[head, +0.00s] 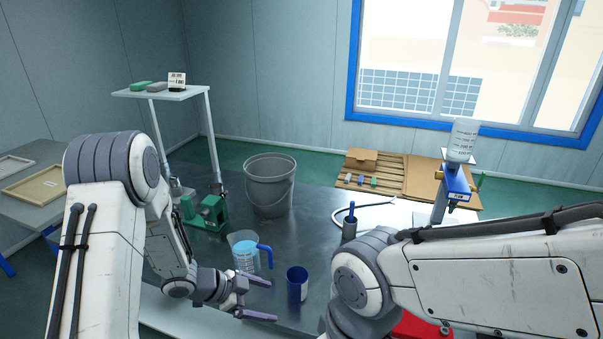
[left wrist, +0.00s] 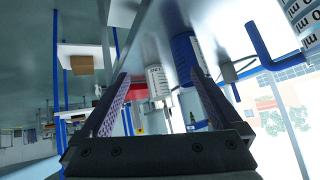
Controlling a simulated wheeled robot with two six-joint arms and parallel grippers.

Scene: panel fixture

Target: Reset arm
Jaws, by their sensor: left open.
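My left gripper (head: 274,302) is open, low over the front of the grey metal table (head: 335,215). Its two purple-grey fingers point right, and nothing shows between them. A dark blue cup (head: 297,284) stands just right of the fingertips, apart from them in this view. A clear measuring jug (head: 243,252) with a blue handle and blue liquid stands just behind the gripper. In the left wrist view, the gripper (left wrist: 158,82) shows both fingers spread, with the blue cup (left wrist: 186,55) beyond them. My right arm comes in from the right, but its gripper is not in view.
A grey bucket (head: 269,188) stands behind the jug. A green fixture (head: 207,213) is at the left, and a small grey pot (head: 350,227) stands right of centre. A blue stand (head: 457,182) carries a bottle (head: 463,140). Something red (head: 420,327) lies below my right arm.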

